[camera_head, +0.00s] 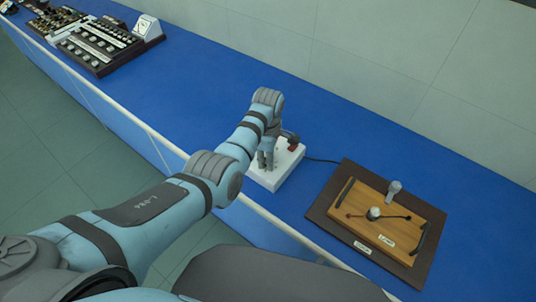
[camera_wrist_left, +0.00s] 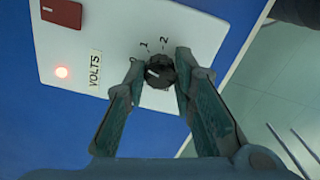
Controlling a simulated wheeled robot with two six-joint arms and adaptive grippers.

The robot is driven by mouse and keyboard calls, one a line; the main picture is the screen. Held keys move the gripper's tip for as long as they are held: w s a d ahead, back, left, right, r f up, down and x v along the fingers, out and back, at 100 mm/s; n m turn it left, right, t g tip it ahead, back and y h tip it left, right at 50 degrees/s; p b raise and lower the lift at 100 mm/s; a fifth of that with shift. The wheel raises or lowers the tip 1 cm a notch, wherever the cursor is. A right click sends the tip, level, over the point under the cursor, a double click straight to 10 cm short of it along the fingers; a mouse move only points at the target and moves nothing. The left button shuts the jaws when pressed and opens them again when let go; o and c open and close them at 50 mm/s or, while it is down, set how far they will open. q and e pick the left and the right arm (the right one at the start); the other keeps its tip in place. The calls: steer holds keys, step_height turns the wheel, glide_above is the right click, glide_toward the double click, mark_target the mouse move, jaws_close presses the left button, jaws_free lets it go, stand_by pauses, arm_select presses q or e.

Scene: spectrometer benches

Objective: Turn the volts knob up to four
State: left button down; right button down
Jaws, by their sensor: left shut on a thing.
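The volts knob (camera_wrist_left: 160,73) is a small dark round knob with a short white line on it, seen in the left wrist view. It sits on a white panel (camera_wrist_left: 110,35) marked VOLTS (camera_wrist_left: 95,70), with the numbers 1 and 2 beside the knob. Any further numbers are hidden or out of view. My left gripper (camera_wrist_left: 158,68) has a finger on each side of the knob and is shut on it. In the head view my left gripper (camera_head: 267,158) reaches down onto the white box (camera_head: 283,172) and hides the knob. My right gripper is not seen.
A lit red lamp (camera_wrist_left: 62,71) and a dark red square (camera_wrist_left: 62,13) are on the panel. A wooden board (camera_head: 385,215) with terminals lies to the right on the blue bench (camera_head: 215,85). A white rail (camera_head: 120,115) edges the bench. Other instruments (camera_head: 100,45) stand far left.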

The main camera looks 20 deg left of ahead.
arm_select(q)
steer(key=m, duration=0.2)
steer(key=shift+r+m+p, duration=0.1)
steer(key=shift+m+p, duration=0.25)
steer(key=shift+m, duration=0.05)
steer(key=m, duration=0.2)
steer(key=shift+m, duration=0.3)
steer(key=m, duration=0.4)
steer(key=shift+m, duration=0.3)
steer(key=m, duration=0.4)
steer(key=shift+m, duration=0.3)
steer(key=m, duration=0.3)
steer(key=shift+m, duration=0.3)
steer(key=m, duration=0.3)
steer(key=shift+m, duration=0.3)
steer(key=m, duration=0.6)
steer(key=shift+m, duration=0.3)
